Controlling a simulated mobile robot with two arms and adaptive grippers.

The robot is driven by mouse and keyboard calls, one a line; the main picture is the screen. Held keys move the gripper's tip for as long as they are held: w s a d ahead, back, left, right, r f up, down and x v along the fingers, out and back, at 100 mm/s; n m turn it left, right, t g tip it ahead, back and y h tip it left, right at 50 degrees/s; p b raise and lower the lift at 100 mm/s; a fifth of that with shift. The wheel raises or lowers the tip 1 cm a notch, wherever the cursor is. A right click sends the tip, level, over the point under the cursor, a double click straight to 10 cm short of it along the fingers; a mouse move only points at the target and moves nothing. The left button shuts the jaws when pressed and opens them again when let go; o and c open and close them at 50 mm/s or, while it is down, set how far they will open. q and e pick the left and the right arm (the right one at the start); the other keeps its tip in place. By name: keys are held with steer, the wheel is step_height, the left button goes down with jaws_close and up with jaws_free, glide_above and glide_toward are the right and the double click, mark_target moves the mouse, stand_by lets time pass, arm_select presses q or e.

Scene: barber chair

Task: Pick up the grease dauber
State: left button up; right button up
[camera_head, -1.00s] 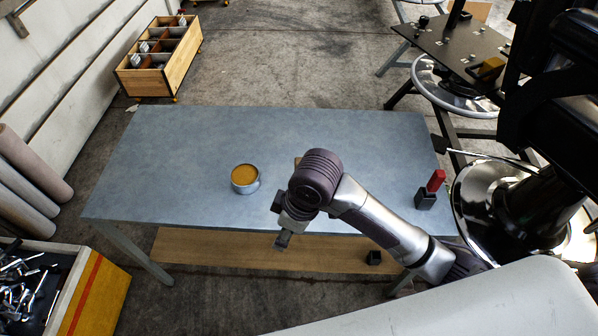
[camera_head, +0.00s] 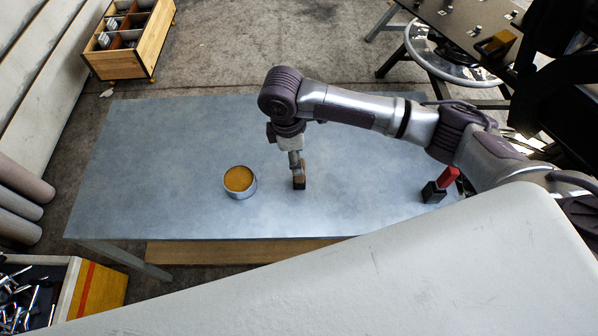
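A small brown block-like object with a dark base (camera_head: 299,180), perhaps the grease dauber, stands on the grey table (camera_head: 150,150). My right gripper (camera_head: 297,164) points down at its top, at or touching it. The fingers are small and partly merge with it, so I cannot tell whether they are closed on it. A round metal tin of orange-yellow grease (camera_head: 239,181) stands just left of it. My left gripper is not in view.
A red piece in a black holder (camera_head: 437,188) stands at the table's right end, under my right arm. A large pale surface (camera_head: 400,270) fills the front. A wooden divided crate (camera_head: 130,38) and a tool box (camera_head: 95,300) are off the table. The table's left part is clear.

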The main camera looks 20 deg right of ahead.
mark_target(299, 181)
steer(key=f, duration=0.3)
steer(key=shift+d+f+p, duration=0.15)
steer(key=shift+d+p, duration=0.1)
steer(key=shift+p, duration=0.05)
step_height(299, 181, down, 3)
steer(key=shift+d+r, duration=0.15)
steer(key=shift+d+f, duration=0.1)
steer(key=shift+f, duration=0.45)
steer(key=c, duration=1)
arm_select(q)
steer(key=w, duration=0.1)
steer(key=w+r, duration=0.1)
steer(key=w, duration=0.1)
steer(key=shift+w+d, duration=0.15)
arm_select(e)
jaws_close()
